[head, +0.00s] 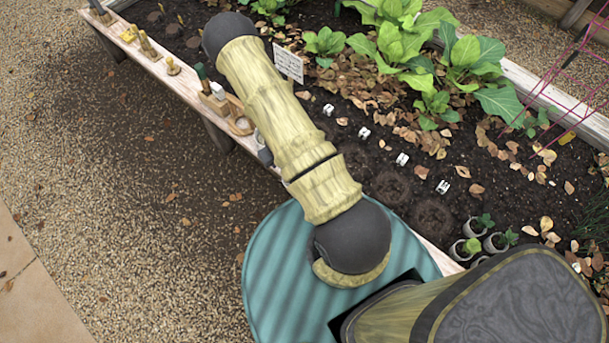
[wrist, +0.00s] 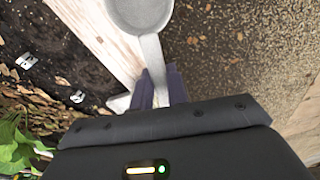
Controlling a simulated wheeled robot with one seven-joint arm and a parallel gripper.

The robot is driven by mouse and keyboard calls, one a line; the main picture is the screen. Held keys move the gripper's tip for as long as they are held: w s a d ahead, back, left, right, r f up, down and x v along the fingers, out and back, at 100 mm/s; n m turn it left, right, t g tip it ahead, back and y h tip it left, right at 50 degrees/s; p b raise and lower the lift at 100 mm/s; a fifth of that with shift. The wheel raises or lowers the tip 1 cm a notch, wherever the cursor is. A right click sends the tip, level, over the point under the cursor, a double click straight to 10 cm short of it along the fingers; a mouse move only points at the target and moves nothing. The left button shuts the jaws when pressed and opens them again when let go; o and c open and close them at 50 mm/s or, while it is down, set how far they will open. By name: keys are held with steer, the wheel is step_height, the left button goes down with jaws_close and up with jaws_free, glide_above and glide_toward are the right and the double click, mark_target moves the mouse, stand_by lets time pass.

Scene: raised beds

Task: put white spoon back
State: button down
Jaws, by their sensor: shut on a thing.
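The white spoon (wrist: 140,14) shows in the wrist view, with its round bowl at the top edge and its pale handle running down between the fingers. My gripper (wrist: 160,88) is shut on that handle. The spoon is over or close to the wooden bed edge (wrist: 92,35); the height gap cannot be told. In the head view my arm hides most of the gripper, and the spoon cannot be made out clearly. A wooden holder (head: 236,112) with a ring-like opening stands on the bed's plank, left of my arm.
Several wooden-handled tools (head: 148,45) stand along the plank (head: 185,84). White markers (head: 364,133) and a written sign (head: 288,64) stand in the soil. Leafy plants (head: 400,40) grow at the back. Small pots (head: 470,248) stand lower right. Gravel (head: 130,200) left of the bed is clear.

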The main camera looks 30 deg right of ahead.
steer(key=w+d+f+n+g+b, duration=0.1)
steer(key=w+d+f+n+b, duration=0.1)
steer(key=d+b, duration=0.8)
steer(key=shift+f+n, duration=0.3)
steer(key=shift+f, duration=0.4)
steer(key=shift+f, duration=0.15)
step_height(320, 180, down, 6)
steer(key=shift+f+b, duration=0.1)
steer(key=shift+b, duration=0.9)
steer(key=shift+f+b, duration=0.55)
steer(key=shift+f, duration=1.25)
